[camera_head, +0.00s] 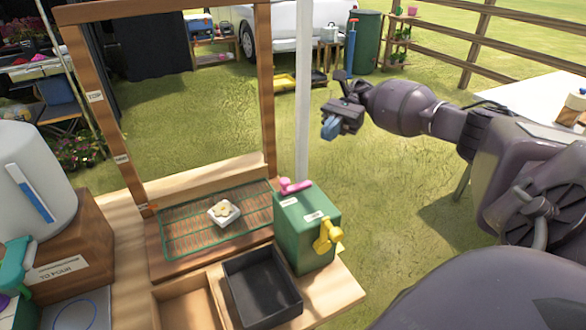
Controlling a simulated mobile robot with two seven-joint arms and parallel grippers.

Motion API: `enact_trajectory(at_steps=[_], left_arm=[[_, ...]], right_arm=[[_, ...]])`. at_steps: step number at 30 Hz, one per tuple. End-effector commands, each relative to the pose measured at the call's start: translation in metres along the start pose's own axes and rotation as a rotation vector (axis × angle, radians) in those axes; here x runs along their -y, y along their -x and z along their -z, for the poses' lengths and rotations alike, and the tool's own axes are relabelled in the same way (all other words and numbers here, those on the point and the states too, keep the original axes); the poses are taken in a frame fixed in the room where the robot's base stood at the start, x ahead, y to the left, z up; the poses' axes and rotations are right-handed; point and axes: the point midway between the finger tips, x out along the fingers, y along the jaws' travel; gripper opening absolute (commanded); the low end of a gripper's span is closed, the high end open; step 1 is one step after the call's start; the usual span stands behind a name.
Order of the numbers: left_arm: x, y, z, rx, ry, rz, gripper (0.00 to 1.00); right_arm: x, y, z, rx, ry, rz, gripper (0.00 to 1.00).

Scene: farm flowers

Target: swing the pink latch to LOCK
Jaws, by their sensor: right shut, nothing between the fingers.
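The pink latch (294,187) lies across the top of a green box (304,240) on the wooden bench. Small white labels sit on the box near the latch, but their words are too small to read. A yellow handle (328,236) is on the box's front right side. My right gripper (330,128) is shut and empty, held up over the grass behind and to the right of the box, clear of the latch. My left gripper is not in view.
A wooden frame (268,95) and a white post (302,100) stand by the box. A black tray (262,288) sits in front, and a wire rack (185,225) holds a small white dish (223,212). Open air lies between my right gripper and the box.

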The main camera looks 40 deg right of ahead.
Motion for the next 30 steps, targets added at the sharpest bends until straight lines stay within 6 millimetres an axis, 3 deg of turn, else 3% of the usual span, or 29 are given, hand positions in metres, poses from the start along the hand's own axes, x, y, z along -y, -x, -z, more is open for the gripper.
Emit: enact_trajectory(at_steps=[8, 16, 24, 30], left_arm=[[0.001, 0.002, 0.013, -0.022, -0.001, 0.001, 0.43], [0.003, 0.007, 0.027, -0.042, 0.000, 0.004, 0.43], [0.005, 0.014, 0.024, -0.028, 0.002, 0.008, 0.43], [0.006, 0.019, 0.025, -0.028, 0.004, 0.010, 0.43]], right_arm=[[-0.001, -0.019, -0.003, 0.000, 0.003, -0.001, 0.00], [-0.001, -0.066, -0.004, 0.001, 0.005, -0.002, 0.00], [0.000, -0.111, -0.003, 0.001, 0.003, -0.002, 0.00], [0.000, -0.133, -0.001, 0.000, 0.000, -0.001, 0.00]])
